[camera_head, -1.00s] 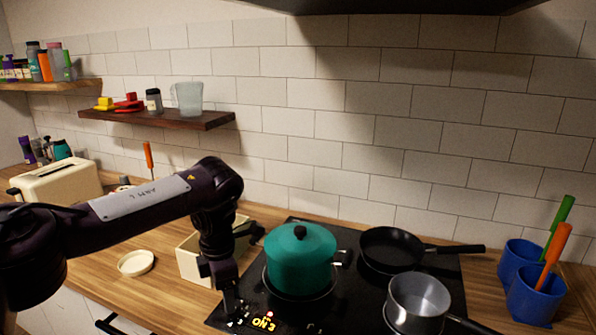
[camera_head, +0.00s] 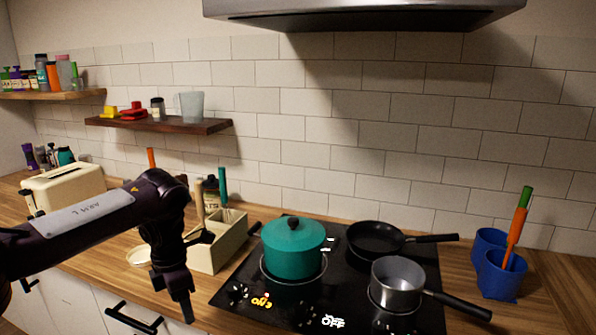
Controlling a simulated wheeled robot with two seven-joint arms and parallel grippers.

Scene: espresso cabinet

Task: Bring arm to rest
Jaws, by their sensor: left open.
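My left arm comes in from the left, with its forearm raised and its wrist bent down. My left gripper (camera_head: 181,303) points down in front of the counter's front edge, left of the stove (camera_head: 225,293). It is open and holds nothing that I can see. The stove's front shows a lit yellow "ON" label and a white "OFF" label. My right gripper is out of view.
A cream utensil box (camera_head: 228,243) stands just behind my left wrist. A black pan (camera_head: 375,240) and a grey saucepan (camera_head: 397,287) sit on the stove. Blue holders (camera_head: 500,277) stand at the right. A toaster (camera_head: 65,187) is at the left. Drawer handles (camera_head: 133,320) jut out below the counter.

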